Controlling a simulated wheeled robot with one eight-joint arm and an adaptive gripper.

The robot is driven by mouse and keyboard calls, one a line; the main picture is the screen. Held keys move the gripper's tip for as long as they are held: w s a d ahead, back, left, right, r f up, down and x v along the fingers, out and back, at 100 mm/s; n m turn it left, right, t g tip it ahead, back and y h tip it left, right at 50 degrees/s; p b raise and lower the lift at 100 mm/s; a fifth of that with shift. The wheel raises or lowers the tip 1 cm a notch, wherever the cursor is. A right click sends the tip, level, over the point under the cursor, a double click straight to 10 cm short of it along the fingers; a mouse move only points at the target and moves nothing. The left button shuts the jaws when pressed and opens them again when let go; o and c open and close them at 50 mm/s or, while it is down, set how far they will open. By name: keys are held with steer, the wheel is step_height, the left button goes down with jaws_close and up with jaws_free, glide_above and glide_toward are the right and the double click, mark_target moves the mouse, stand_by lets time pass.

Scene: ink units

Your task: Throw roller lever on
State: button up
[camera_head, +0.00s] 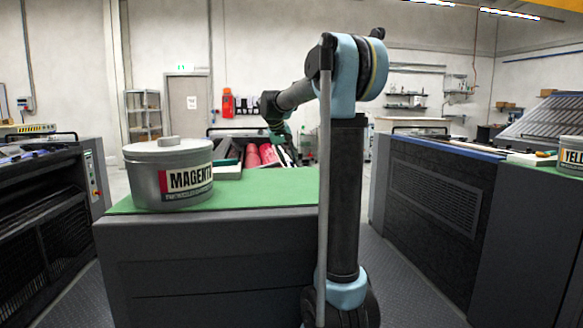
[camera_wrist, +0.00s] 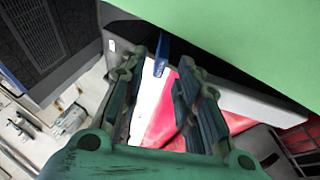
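A blue lever (camera_wrist: 161,55) shows in the wrist view near the edge of the green top (camera_wrist: 250,40). My gripper (camera_wrist: 162,62) is open, its two green fingers spread. The lever appears between the fingertips in the picture; I cannot tell whether it touches either finger. Red roller surface (camera_wrist: 163,120) shows beyond the gap between the fingers. In the head view, red rollers (camera_head: 262,154) lie behind the green-topped unit (camera_head: 262,190), just below my gripper (camera_head: 279,128). The lever cannot be made out there.
A grey tin labelled MAGENTA (camera_head: 168,175) stands on the left of the green top. Dark machine units stand at left (camera_head: 42,225) and right (camera_head: 435,205), with floor gaps between.

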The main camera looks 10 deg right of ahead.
mark_target(291, 162)
steer(key=shift+x, duration=2.05)
